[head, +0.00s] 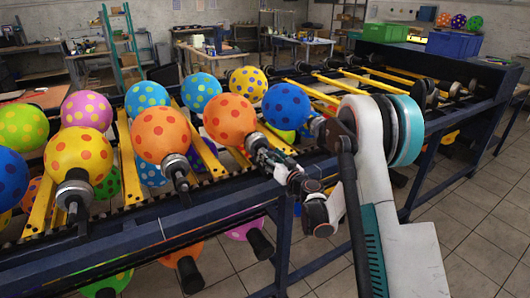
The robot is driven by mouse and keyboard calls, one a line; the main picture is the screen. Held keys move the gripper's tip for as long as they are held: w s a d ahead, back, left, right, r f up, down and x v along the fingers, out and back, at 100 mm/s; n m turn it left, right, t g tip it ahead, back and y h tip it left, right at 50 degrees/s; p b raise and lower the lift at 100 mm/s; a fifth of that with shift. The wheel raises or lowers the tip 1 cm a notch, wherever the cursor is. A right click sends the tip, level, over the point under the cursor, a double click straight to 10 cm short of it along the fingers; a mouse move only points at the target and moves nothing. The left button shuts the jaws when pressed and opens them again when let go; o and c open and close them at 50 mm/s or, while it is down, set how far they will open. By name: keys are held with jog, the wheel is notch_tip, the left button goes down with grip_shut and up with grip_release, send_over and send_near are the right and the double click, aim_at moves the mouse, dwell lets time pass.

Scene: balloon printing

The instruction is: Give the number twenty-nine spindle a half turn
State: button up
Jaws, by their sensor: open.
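Dotted balloons sit on spindles along a dark blue rack with yellow bars (125,165). I can read no numbers, so I cannot tell which spindle is number twenty-nine. My gripper (262,146) is open at the near rail, close to the lower right of an orange balloon with red dots (229,119). That balloon's spindle is largely hidden behind my gripper, and I cannot tell if they touch. To the left, an orange balloon (161,135) has its grey and black spindle (177,171) in view. A yellow balloon (78,153) has a similar spindle (74,193).
A blue balloon (286,106) sits just beyond my gripper, and a yellow one (248,83) behind. More balloons hang below the rail (150,232). Bars at the right are empty. Tiled floor (480,230) is clear at the right.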

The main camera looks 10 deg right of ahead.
jog(key=shift+w+a, duration=0.1)
jog(key=shift+w, duration=0.25)
jog(key=shift+r, duration=0.1)
jog(key=c, duration=1.1)
